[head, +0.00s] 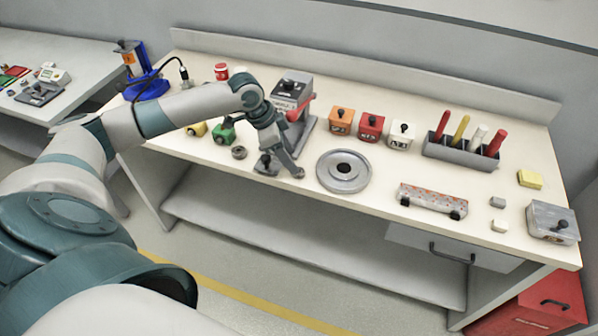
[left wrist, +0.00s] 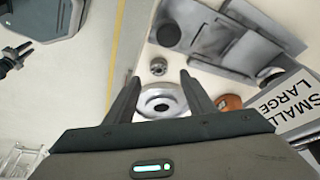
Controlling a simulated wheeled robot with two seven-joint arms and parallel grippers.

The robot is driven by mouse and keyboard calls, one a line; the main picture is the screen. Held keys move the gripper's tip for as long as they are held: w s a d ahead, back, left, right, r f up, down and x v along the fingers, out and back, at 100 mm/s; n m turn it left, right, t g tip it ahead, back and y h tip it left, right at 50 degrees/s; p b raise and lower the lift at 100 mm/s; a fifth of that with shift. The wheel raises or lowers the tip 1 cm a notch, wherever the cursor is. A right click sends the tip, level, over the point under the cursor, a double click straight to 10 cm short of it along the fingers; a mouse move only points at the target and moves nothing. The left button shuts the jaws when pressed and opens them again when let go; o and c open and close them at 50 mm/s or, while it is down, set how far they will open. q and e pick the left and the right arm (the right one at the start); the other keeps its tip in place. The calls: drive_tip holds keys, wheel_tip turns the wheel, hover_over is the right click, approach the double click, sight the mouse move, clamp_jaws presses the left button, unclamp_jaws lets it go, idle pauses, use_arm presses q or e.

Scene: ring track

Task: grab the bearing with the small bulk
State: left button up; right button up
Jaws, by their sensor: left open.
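A small ring (left wrist: 158,67) lies beyond the fingertips there.
A grey device (head: 292,88) with a red handle stands behind the gripper; its label (left wrist: 290,106) reads SMALL and LARGE. Orange, red and white blocks (head: 371,127) stand behind the disc. A pen rack (head: 462,152) is farther right.

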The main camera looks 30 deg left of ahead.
use_arm(q)
drive_tip(key=shift+w+d+f+p, duration=0.1)
drive_tip(key=shift+d+f+p, duration=0.1)
drive_tip(key=shift+f+p, duration=0.35)
drive_tip(key=p+x, duration=0.1)
drive_tip(key=x, duration=0.2)
drive_tip(key=shift+d+f, duration=0.15)
drive_tip(key=shift+f, duration=0.35)
drive_tip(key=c, duration=1.2)
